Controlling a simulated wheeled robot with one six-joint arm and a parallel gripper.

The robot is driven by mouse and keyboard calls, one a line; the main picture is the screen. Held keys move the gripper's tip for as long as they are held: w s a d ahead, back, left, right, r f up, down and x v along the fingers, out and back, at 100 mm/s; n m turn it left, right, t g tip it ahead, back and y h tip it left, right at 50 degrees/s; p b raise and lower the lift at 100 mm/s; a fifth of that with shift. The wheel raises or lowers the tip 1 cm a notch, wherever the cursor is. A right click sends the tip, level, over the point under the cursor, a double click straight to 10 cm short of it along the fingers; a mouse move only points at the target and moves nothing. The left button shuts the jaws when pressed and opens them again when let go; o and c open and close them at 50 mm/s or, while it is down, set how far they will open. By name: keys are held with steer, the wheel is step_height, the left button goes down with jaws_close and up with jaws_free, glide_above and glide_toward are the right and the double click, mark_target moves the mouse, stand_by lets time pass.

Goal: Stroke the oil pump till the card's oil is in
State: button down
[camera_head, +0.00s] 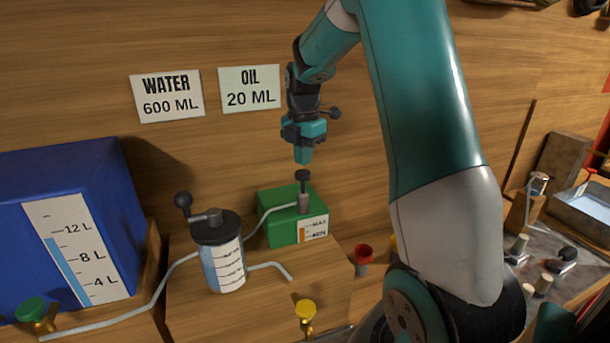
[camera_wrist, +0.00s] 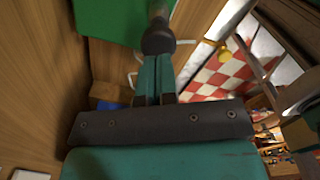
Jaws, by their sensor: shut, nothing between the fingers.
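The oil pump is a green box (camera_head: 290,222) with a small black-knobbed plunger (camera_head: 303,182) on top and a gauge (camera_head: 313,229) on its front. My gripper (camera_head: 303,160) is shut and empty, pointing down just above the plunger knob. In the wrist view the closed fingertips (camera_wrist: 156,62) reach to the dark knob (camera_wrist: 158,40), with the green box (camera_wrist: 110,20) beyond; I cannot tell if they touch. The oil card (camera_head: 250,89) on the wall reads "OIL 20 ML". The gauge's small markings are too fine to read surely.
A water card (camera_head: 167,96) reads "WATER 600 ML". A clear cylinder with a black crank (camera_head: 218,250) stands left of the pump, joined by pipes. A blue tank (camera_head: 60,190) stands far left.

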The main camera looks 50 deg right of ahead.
mark_target(304, 172)
steer(key=shift+f, duration=0.1)
steer(key=shift+f+b, duration=1.85)
steer(key=shift+f, duration=1)
steer(key=shift+r, duration=0.1)
steer(key=shift+r+p, duration=2.4)
steer(key=shift+r, duration=0.45)
step_height(304, 172, up, 6)
steer(key=p, duration=0.5)
steer(key=shift+w, duration=0.1)
